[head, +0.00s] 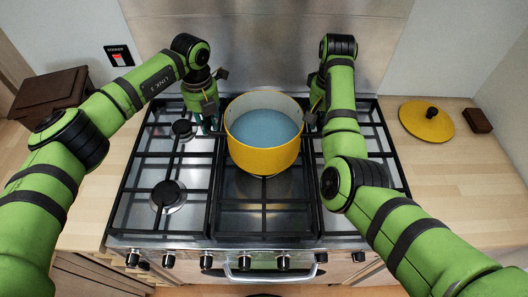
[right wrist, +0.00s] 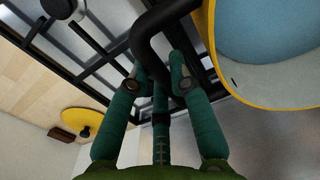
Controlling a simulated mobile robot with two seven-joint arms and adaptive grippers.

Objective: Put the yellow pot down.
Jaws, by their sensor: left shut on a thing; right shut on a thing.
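The yellow pot (head: 262,158) is over the middle of the cooktop (head: 250,215), upright, with a blue-grey inside. It also shows at the upper right of the right wrist view (right wrist: 238,82). My left gripper (head: 214,122) is shut at the pot's left side, where the handle is mostly hidden. My right gripper (head: 311,119) is shut on the pot's right black handle; its green fingers (right wrist: 162,82) close around the handle (right wrist: 150,45) in the right wrist view. I cannot tell whether the pot's base touches the grate.
A yellow lid (head: 420,122) with a black knob lies on the right wooden counter, beside a small brown block (head: 478,120). A dark brown box (head: 48,92) stands at the left. The left grates (head: 165,160) are clear. A steel backsplash (head: 270,40) rises behind.

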